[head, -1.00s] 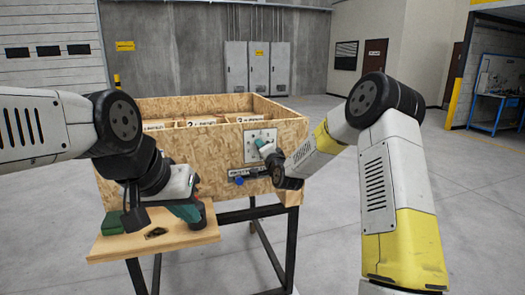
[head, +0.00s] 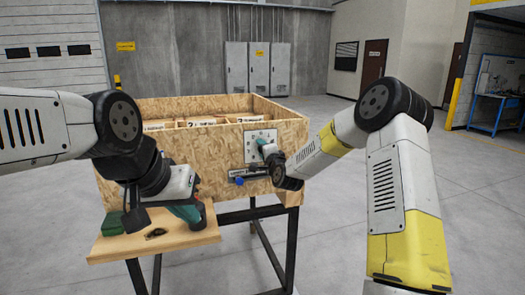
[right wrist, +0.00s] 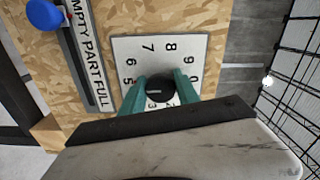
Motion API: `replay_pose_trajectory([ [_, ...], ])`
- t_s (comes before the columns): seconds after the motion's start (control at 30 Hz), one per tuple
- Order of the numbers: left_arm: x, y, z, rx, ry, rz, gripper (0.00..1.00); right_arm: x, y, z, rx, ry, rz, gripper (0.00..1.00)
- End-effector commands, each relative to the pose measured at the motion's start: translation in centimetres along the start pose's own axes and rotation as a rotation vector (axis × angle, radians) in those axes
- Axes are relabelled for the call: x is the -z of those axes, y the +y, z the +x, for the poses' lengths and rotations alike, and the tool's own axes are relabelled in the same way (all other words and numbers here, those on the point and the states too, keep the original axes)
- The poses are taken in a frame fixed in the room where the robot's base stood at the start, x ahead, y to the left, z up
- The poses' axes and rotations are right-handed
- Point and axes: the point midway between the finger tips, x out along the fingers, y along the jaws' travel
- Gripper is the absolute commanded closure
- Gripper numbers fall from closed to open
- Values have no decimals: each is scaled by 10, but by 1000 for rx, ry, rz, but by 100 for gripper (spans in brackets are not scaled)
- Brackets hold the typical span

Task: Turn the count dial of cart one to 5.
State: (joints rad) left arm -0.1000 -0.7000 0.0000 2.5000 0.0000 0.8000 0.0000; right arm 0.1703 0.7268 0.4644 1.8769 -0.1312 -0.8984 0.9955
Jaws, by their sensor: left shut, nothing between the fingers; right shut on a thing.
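The count dial is a black knob (right wrist: 160,88) on a white numbered plate (right wrist: 120,50), fixed to the front of the plywood cart (head: 215,155). The plate also shows in the head view (head: 251,155). My right gripper (right wrist: 161,86) is shut on the knob, one teal finger on each side. A short pale mark shows on the knob, but I cannot tell surely which numeral it points to. Numerals 5, 6, 7, 8 and 9 are readable; some lower ones are partly hidden by the fingers. My left gripper (head: 190,212) is shut and empty above the small side shelf.
Beside the plate is a slider strip marked EMPTY, PART, FULL (right wrist: 85,55), with a blue knob (right wrist: 44,14) at the EMPTY end. The wooden shelf (head: 115,248) holds a green block (head: 113,224) and a small dark item (head: 155,233).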

Motion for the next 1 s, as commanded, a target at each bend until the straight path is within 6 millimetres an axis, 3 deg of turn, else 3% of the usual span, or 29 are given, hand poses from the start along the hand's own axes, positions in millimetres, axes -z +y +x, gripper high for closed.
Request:
replay_pose_trajectory([
  [0.03,0,0,0,0,0,0,100,0,1,0,-2,1,0,100],
  [0.07,0,0,0,0,0,0,100,0,1,0,-2,1,0,59],
  [0.17,0,0,0,0,0,0,100,0,1,0,-2,1,0,41],
  [0.57,0,0,0,0,0,0,100,1,0,-7,-1,1,-1,41],
  [1.0,0,0,0,0,0,0,100,1,1,-72,-2,1,-1,41],
])
